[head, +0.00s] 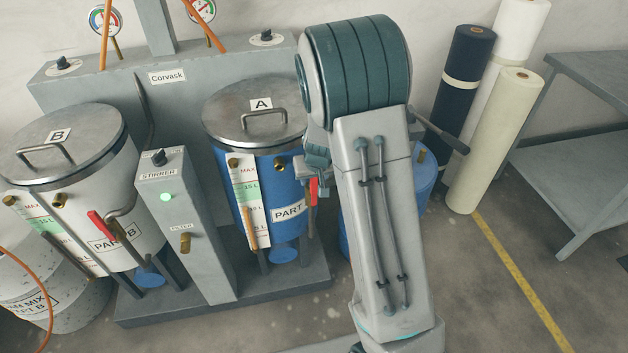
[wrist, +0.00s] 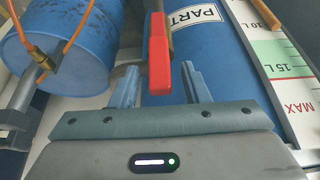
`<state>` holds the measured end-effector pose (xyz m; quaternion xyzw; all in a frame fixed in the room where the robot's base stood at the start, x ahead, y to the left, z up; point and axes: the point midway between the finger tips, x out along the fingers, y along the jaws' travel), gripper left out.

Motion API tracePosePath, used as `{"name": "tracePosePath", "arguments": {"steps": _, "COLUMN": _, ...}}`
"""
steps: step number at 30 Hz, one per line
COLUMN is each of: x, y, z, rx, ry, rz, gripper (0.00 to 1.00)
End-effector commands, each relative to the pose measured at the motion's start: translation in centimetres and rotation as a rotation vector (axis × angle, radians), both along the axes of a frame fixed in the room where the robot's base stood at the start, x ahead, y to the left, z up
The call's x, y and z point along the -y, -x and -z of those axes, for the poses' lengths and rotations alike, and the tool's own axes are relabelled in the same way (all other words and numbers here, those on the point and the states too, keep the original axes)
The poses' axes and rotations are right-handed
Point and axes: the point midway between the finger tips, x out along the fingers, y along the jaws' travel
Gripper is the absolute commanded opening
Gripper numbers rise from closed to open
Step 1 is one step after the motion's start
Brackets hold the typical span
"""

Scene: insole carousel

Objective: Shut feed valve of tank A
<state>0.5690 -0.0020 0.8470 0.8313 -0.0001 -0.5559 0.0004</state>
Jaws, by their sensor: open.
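Tank A (head: 238,160) is a blue drum marked PART, with a grey lid labelled A. The red handle of its feed valve (head: 313,192) shows at its right side, partly hidden by my arm. In the wrist view the red valve handle (wrist: 158,62) runs down the picture between the two fingers, in front of the blue tank wall. My gripper (wrist: 158,76) is open around the handle, with a gap on each side. In the head view only part of my gripper (head: 318,165) shows beside the tank. The valve body is mostly hidden.
White tank B (head: 70,210), with its own red-handled valve (head: 101,227), stands left. The stirrer post (head: 190,230) stands between the tanks. Another blue drum (wrist: 55,45) with an orange hose is close by in the wrist view. Rolls (head: 495,140) and a grey table (head: 580,150) stand right.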

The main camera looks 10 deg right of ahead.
Motion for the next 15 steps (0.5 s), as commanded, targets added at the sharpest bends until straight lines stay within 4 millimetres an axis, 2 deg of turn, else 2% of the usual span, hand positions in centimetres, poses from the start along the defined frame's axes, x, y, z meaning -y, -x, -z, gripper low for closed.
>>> {"name": "tracePosePath", "arguments": {"steps": 6, "x": 0.01, "y": -0.54, "z": 1.33, "rx": 0.000, "ry": 0.000, "rz": 0.000, "gripper": 0.42}}
{"name": "tracePosePath", "arguments": {"steps": 14, "x": -0.02, "y": -0.59, "z": 1.39, "rx": 0.001, "ry": 0.000, "rz": 0.000, "gripper": 0.42}}
{"name": "tracePosePath", "arguments": {"steps": 15, "x": -0.02, "y": -0.59, "z": 1.39, "rx": 0.001, "ry": 0.000, "rz": 0.000, "gripper": 0.36}}
